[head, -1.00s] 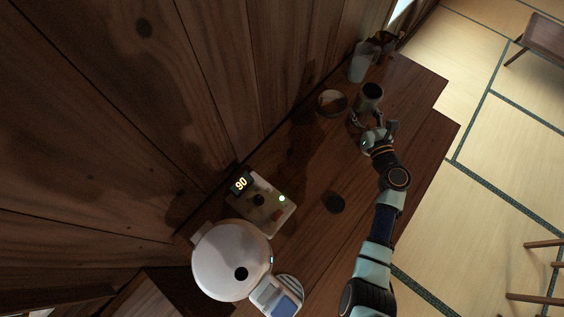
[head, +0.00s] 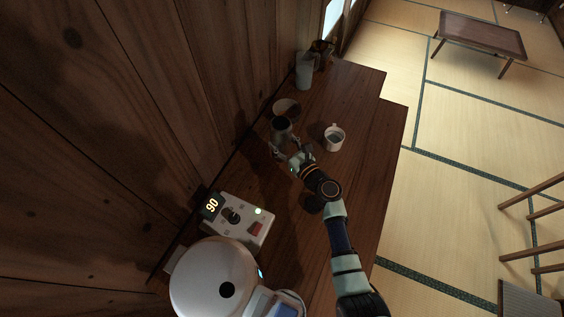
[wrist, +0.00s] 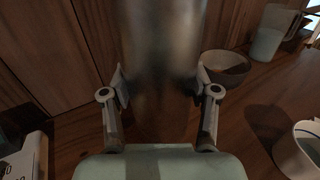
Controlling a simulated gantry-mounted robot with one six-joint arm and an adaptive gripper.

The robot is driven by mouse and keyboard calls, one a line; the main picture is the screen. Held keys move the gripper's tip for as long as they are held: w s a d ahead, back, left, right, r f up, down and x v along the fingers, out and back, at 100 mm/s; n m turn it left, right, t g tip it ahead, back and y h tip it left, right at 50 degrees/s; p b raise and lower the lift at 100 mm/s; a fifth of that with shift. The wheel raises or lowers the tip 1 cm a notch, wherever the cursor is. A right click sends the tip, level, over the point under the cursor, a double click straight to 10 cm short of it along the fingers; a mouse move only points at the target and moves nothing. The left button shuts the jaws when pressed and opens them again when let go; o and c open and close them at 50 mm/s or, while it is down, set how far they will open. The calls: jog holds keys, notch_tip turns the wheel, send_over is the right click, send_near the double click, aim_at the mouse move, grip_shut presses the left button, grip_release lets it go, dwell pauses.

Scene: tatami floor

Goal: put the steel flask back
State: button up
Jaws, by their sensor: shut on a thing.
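The steel flask (head: 281,128) is a grey metal cylinder over the wooden counter, near the wall side. It also fills the upper middle of the wrist view (wrist: 165,45). My gripper (head: 285,152) is shut on it, with one finger pad on each side of the body in the wrist view (wrist: 160,88). The flask looks about upright there. Its base is hidden, so I cannot tell whether it touches the counter. A dark round disc (head: 311,203) lies on the counter, partly covered by my arm.
A bowl (head: 287,106) sits just behind the flask, and a white mug (head: 334,138) stands to its right. A pitcher (head: 304,72) is at the far end. A control box reading 90 (head: 240,222) and a round white appliance (head: 212,280) stand at the near end. The counter's right side is clear.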

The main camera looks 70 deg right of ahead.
jog(key=shift+f+b, duration=1.7)
jog(key=shift+f, duration=1.7)
jog(key=shift+f, duration=0.25)
jog(key=o, duration=1.4)
